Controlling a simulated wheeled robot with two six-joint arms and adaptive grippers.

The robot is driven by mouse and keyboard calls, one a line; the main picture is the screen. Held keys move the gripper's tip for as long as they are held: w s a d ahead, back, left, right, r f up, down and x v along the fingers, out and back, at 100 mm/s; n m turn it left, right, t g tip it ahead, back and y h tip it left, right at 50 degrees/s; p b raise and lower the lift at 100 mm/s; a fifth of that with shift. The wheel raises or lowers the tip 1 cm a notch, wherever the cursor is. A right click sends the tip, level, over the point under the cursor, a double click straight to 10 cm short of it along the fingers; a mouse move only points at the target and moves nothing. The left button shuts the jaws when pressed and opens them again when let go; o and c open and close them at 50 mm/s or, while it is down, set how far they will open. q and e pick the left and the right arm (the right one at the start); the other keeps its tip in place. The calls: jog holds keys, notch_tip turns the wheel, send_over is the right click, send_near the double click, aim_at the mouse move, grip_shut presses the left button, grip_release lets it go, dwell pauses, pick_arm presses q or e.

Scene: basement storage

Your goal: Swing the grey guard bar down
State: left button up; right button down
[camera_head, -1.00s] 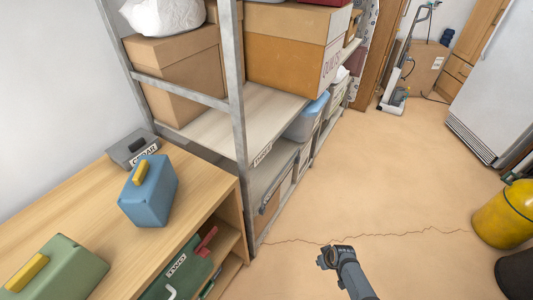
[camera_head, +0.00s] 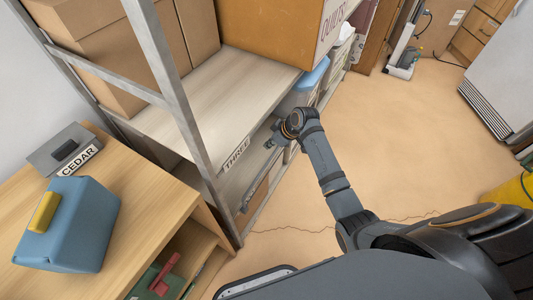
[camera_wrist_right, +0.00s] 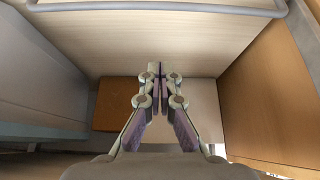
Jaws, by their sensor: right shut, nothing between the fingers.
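The grey guard bar (camera_wrist_right: 155,6) crosses the top of the right wrist view, with a bent end at the right. In the head view, a thin grey bar (camera_head: 258,187) runs along the front of the lower shelf, below the THREE label; it seems to be the same bar. My right gripper (camera_head: 276,138) is at the front of the shelving, beyond the bar's far end in the picture. In the wrist view its fingers (camera_wrist_right: 159,78) are shut and empty, pointing into the shelf bay, apart from the bar in the picture. My left gripper is not in view.
A brown box (camera_wrist_right: 275,100) flanks the gripper at right and a grey bin (camera_wrist_right: 40,90) at left. A metal shelf post (camera_head: 175,90) stands left of my arm. A wooden bench (camera_head: 140,245) holds a blue case (camera_head: 75,232).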

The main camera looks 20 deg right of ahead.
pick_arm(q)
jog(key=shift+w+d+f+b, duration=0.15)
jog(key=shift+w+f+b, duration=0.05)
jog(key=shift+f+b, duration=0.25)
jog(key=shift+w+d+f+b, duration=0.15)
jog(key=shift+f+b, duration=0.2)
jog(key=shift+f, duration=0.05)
pick_arm(e)
notch_tip(320, 180, down, 10)
jog(key=shift+w+a+r, duration=0.25)
jog(key=shift+w+a, duration=0.1)
jog(key=shift+w, duration=0.1)
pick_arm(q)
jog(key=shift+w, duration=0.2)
